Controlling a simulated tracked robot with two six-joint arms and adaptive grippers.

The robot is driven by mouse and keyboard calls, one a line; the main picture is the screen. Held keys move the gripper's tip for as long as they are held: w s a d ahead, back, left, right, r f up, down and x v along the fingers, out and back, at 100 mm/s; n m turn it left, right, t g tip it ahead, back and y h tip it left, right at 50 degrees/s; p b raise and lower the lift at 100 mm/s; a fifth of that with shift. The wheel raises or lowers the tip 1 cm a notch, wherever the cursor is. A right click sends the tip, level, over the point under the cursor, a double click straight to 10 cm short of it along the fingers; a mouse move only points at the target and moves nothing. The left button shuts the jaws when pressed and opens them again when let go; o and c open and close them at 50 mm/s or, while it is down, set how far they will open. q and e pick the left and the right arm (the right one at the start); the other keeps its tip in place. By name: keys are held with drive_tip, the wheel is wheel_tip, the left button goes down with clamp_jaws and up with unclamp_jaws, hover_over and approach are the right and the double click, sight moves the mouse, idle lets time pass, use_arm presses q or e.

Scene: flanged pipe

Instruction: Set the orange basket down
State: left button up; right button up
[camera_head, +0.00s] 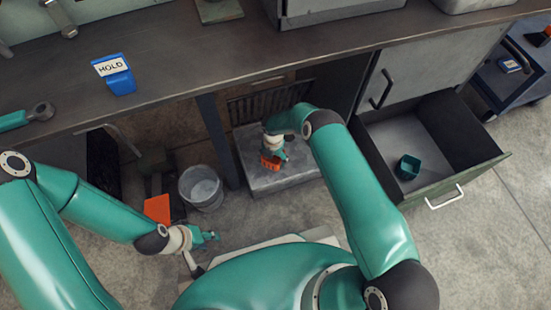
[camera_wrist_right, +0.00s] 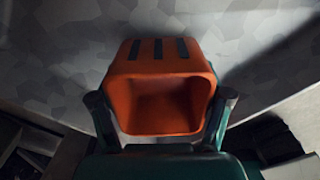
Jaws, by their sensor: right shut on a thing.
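The small orange basket (camera_head: 269,163) is at the grey metal platform (camera_head: 300,176) under the bench. My right gripper (camera_head: 277,152) is shut on it. In the right wrist view the basket (camera_wrist_right: 160,58) fills the middle, with its open mouth facing the camera and slots on its upper side. The fingers of my right gripper (camera_wrist_right: 161,106) lie along its left and right sides. I cannot tell whether the basket touches the platform. My left gripper (camera_head: 209,237) hangs low, apart from the basket, in front of the grey bucket; its jaws are too small to read.
A grey bucket (camera_head: 201,188) and an orange flat piece (camera_head: 158,208) are on the floor left of the platform. An open drawer (camera_head: 483,173) at right holds a green cup (camera_head: 408,167). The bench edge overhangs the platform.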

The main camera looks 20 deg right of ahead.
drive_tip(key=shift+f, duration=0.2)
drive_tip(key=shift+f+b, duration=0.6)
drive_tip(key=shift+b, duration=0.35)
drive_tip(key=o, duration=1.1)
drive_tip(key=shift+r, duration=0.15)
